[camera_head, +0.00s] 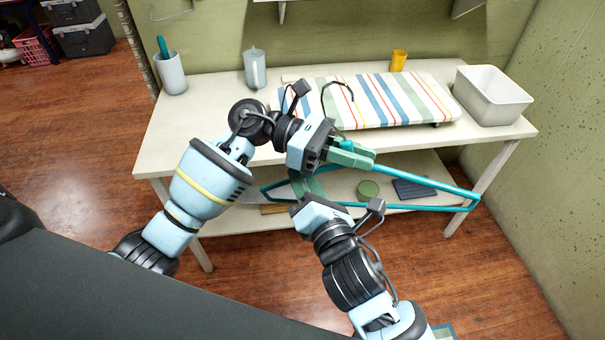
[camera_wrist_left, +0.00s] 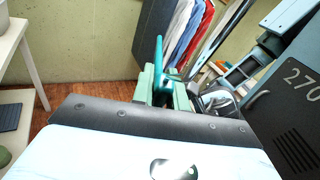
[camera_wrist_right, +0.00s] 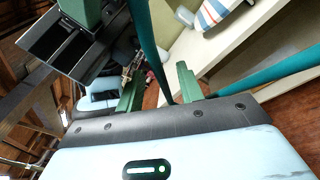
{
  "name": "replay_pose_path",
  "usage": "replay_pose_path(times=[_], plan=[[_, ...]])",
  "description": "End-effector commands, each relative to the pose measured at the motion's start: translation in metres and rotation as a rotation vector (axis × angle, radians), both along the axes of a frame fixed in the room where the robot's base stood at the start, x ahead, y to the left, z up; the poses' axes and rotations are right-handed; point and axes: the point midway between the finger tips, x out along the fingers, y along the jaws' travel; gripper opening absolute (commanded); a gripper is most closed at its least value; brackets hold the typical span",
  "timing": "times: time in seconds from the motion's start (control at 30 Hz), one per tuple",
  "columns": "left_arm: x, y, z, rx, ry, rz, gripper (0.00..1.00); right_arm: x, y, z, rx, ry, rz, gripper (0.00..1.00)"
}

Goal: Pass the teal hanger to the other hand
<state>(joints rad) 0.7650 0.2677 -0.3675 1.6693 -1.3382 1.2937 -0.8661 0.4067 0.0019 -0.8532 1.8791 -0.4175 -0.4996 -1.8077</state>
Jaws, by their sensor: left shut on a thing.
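The teal hanger (camera_head: 425,182) is held in the air in front of the table, its long arms stretching right and its other end showing at the left. My left gripper (camera_head: 352,153) is shut on it near its top; in the left wrist view the hanger (camera_wrist_left: 158,56) stands up between the fingers (camera_wrist_left: 165,88). My right gripper (camera_head: 306,184) is just below and left of the left one, its green fingers apart. In the right wrist view a teal bar of the hanger (camera_wrist_right: 151,50) runs down between the open fingers (camera_wrist_right: 158,85); contact cannot be told.
A striped ironing board (camera_head: 385,100) lies on the white table (camera_head: 210,120). A white bin (camera_head: 492,95), an orange cup (camera_head: 398,60), a clear jug (camera_head: 254,68) and a cup (camera_head: 171,73) stand around it. The lower shelf holds a green tin (camera_head: 368,190) and a dark folded item (camera_head: 412,188).

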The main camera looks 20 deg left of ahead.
Motion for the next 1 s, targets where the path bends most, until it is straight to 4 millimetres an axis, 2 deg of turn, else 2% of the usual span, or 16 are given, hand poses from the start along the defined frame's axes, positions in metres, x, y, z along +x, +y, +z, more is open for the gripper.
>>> replay_pose_path(times=[0.2, 0.57, 0.83, 0.93, 0.97, 1.0], plan=[[0.000, 0.000, 0.000, 0.000, 0.000, 0.000, 0.00, 0.015, 0.011, 0.000, 0.000, 0.000, 0.000, 0.37], [0.000, 0.000, 0.000, 0.000, 0.000, 0.000, 0.00, 0.018, 0.013, 0.000, 0.000, 0.000, 0.000, 0.37], [0.000, 0.000, 0.000, 0.000, 0.000, 0.000, 0.00, 0.017, 0.013, 0.000, 0.000, 0.000, 0.000, 0.02], [0.000, 0.000, 0.000, 0.000, 0.000, 0.000, 0.00, 0.017, 0.013, 0.000, 0.000, 0.000, 0.000, 0.00], [0.000, 0.000, 0.000, 0.000, 0.000, 0.000, 0.17, 0.017, 0.013, 0.000, 0.000, -0.001, 0.001, 0.00], [0.000, 0.000, 0.000, 0.000, 0.000, 0.000, 0.23, 0.017, 0.013, 0.000, 0.000, -0.001, 0.001, 0.00]])
